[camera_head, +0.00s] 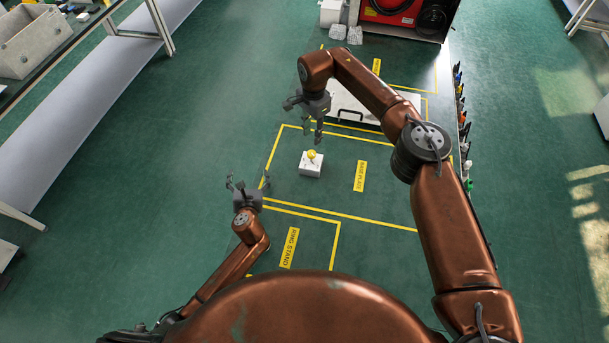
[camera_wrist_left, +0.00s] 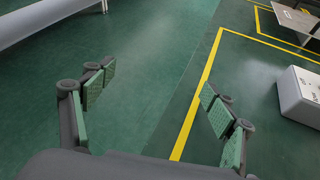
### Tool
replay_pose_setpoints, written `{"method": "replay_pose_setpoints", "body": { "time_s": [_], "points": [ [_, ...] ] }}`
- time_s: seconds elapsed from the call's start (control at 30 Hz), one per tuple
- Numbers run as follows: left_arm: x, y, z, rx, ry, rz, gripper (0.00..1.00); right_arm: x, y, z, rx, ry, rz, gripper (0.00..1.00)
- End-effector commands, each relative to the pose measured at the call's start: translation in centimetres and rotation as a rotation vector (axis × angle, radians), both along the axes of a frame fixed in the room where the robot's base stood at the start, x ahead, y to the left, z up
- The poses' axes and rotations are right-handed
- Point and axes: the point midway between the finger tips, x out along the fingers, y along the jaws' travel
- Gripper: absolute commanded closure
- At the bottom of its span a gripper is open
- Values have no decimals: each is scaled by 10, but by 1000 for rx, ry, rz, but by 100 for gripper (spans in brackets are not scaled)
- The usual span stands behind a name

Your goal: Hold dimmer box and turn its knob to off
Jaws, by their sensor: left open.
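The dimmer box (camera_head: 311,170) is a small white box with a yellow knob (camera_head: 311,154) on top, standing on the green surface inside a yellow-outlined area. It also shows, cut off, at the right edge of the left wrist view (camera_wrist_left: 301,96); its knob is out of that frame. My left gripper (camera_head: 244,181) is open and empty, to the left of and nearer than the box, apart from it. Its padded fingers also show wide apart in the left wrist view (camera_wrist_left: 150,95). My right gripper (camera_head: 304,118) hangs above and beyond the box, its fingers spread and empty.
A white panel with a dark handle (camera_head: 375,106) lies beyond the box. Yellow lines and labels mark the surface, including one label (camera_head: 360,176) right of the box. Small tools (camera_head: 461,110) line the right edge. A red unit (camera_head: 392,10) stands at the back. Space around the box is clear.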

Motion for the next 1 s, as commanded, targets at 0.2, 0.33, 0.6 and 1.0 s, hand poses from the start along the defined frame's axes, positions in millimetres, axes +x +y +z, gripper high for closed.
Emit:
{"method": "replay_pose_setpoints", "body": {
  "time_s": [0.2, 0.33, 0.6, 1.0],
  "points": [
    [5, -121, 1, -81, 20, -182, 22, 0, 0, 0, 0, 0, 0, 71],
    [3, -171, 5, -117, 23, -260, 22, 0, 0, 0, 0, 0, 0, 71],
    [2, -214, 9, -147, 23, -326, 22, 0, 0, 0, 0, 0, 0, 71],
    [52, -224, -11, -149, 23, -326, 22, 0, 0, 0, 0, 0, 0, 71]
  ]
}}
